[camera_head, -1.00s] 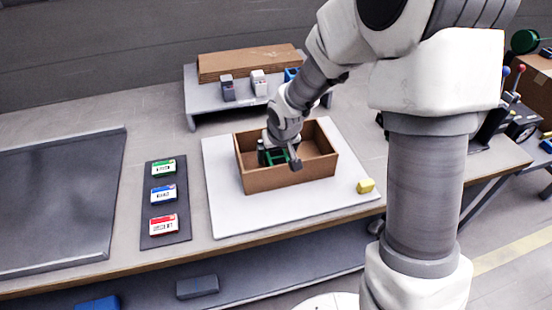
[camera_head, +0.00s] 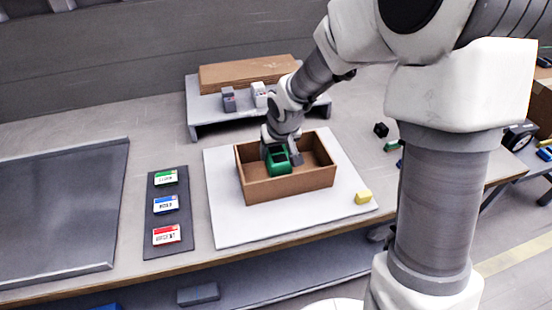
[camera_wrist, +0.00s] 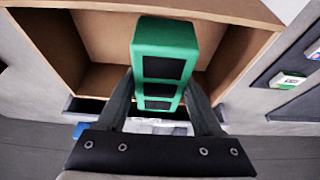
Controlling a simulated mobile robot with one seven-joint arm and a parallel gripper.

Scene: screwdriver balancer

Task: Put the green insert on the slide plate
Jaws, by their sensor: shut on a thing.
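The green insert (camera_head: 278,163) is a block with dark square openings, seen over the open cardboard box. My gripper (camera_head: 283,151) is shut on it, one finger on each side. The wrist view shows the insert (camera_wrist: 163,55) between the two fingers, with the box's brown walls around and below it. I cannot tell how far it stands above the box floor. A large dark grey plate (camera_head: 62,215) with raised edges lies empty at the left of the bench. I cannot tell for sure that it is the slide plate.
A dark strip (camera_head: 168,188) with green, blue and red labels lies between board and plate. A raised shelf (camera_head: 215,112) holds small items behind.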

